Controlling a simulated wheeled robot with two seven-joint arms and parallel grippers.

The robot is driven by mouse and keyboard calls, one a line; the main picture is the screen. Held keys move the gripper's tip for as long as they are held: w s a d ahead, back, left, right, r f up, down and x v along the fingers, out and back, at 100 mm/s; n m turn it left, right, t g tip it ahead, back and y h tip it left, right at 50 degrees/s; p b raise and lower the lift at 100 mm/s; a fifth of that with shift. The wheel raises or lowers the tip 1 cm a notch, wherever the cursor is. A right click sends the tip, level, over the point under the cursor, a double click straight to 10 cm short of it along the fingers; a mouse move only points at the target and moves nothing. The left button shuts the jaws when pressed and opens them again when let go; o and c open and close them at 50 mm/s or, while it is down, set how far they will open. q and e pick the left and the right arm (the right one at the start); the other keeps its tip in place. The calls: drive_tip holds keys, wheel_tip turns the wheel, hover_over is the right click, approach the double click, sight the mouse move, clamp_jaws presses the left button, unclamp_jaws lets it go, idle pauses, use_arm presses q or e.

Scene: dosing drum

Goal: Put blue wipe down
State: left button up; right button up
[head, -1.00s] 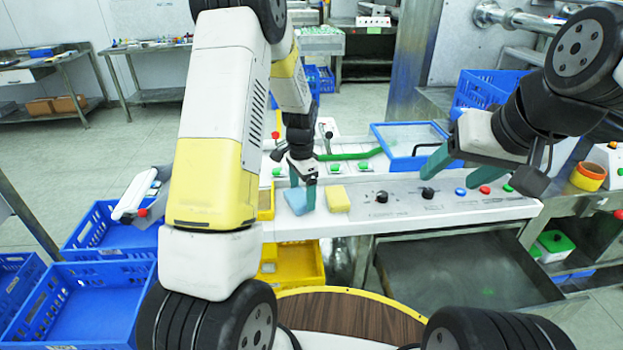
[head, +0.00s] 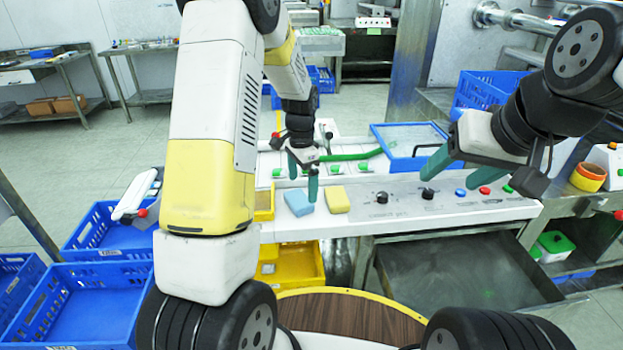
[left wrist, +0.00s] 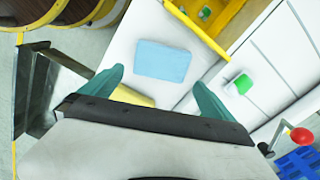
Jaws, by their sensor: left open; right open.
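The blue wipe (head: 298,203) lies flat on the white panel top, beside the yellow sponge-like block (head: 337,199). My right gripper (head: 436,162) is open and empty above the panel at the right.
A blue-framed tray (head: 412,163) stands at the back of the panel, near a green handle (head: 352,156). Knobs and coloured buttons (head: 485,190) line the panel's right part. Yellow bins (head: 292,277) sit below its left front, and blue crates (head: 87,306) stand at the left.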

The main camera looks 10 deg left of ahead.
sight(303, 197)
use_arm(q)
drive_tip(key=s+r+n+t, duration=0.1)
drive_tip(key=s+r, duration=0.2)
drive_tip(key=r, duration=0.4)
drive_tip(key=s+r+n+t+h, duration=0.1)
drive_tip(key=s+r+n, duration=0.1)
drive_tip(key=s+r, duration=0.3)
drive_tip(key=s+r+n+t, duration=0.1)
drive_tip(key=s+r, duration=0.1)
drive_tip(key=r, duration=0.6)
drive_tip(key=s+r+n+t, duration=0.1)
drive_tip(key=s+r+n, duration=0.1)
drive_tip(key=s, duration=0.5)
drive_tip(key=s+d+r+n+t+h, duration=0.1)
drive_tip(key=s+r+n+t, duration=0.1)
drive_tip(key=s, duration=0.6)
drive_tip(key=shift+n, duration=0.8)
drive_tip(key=shift+s, duration=0.1)
drive_tip(key=shift+c, duration=0.4)
